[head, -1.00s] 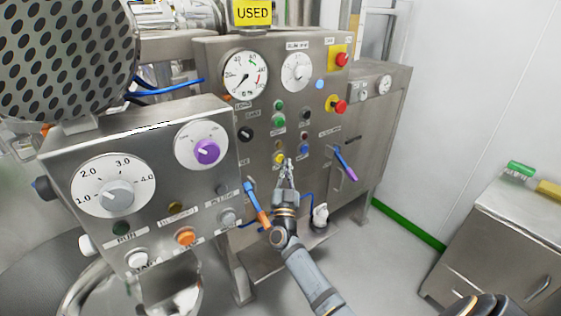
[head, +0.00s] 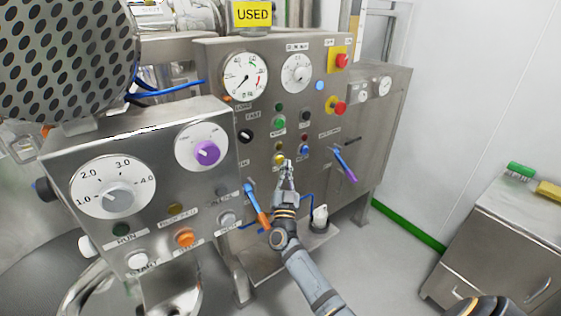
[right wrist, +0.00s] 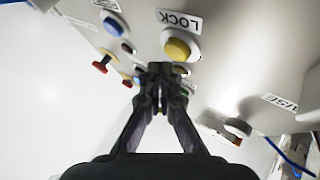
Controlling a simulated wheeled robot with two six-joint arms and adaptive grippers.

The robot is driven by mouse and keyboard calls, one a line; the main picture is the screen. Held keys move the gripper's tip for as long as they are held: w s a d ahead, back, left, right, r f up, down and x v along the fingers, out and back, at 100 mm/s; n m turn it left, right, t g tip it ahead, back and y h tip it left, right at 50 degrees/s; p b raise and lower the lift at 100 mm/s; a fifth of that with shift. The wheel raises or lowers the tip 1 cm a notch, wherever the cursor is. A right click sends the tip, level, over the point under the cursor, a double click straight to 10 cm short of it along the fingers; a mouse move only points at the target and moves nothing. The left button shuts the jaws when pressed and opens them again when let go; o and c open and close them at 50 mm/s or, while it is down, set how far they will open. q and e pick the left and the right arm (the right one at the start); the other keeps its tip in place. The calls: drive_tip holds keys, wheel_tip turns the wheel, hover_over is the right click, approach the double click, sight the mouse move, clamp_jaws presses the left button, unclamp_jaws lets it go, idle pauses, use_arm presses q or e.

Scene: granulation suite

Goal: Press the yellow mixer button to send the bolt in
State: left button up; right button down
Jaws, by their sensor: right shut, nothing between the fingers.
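The yellow button (head: 279,159) sits low on the front of the rear steel control panel (head: 220,60). My right gripper (head: 288,163) is shut and empty, its fingertips just right of the button in the head view. In the right wrist view the yellow button (right wrist: 178,48) stands in a pale collar next to a LOCK label, just beyond and slightly right of the shut fingertips (right wrist: 160,70). I cannot tell whether they touch the panel; the button's face is uncovered. My left gripper is not in view. I cannot make out a bolt.
A blue button (head: 304,150) and a green one (head: 279,124) are close by. A blue lever with an orange end (head: 256,204) is left of my gripper, one with a purple end (head: 344,163) right. A nearer control box (head: 100,150) fills the left.

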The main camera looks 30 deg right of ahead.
drive_tip(key=shift+w, duration=0.25)
drive_tip(key=shift+w+r+h, duration=0.25)
drive_tip(key=shift+r+h, duration=0.05)
drive_tip(key=shift+r, duration=0.2)
idle(1.7)
drive_tip(key=shift+f, duration=0.1)
drive_tip(key=s+p, duration=0.2)
drive_tip(key=s+f+p, duration=0.1)
drive_tip(key=s+p, duration=0.1)
drive_tip(key=shift+s+a+f, duration=0.15)
drive_tip(key=shift+s+f, duration=0.05)
drive_tip(key=shift+s, duration=0.2)
idle(0.5)
idle(0.3)
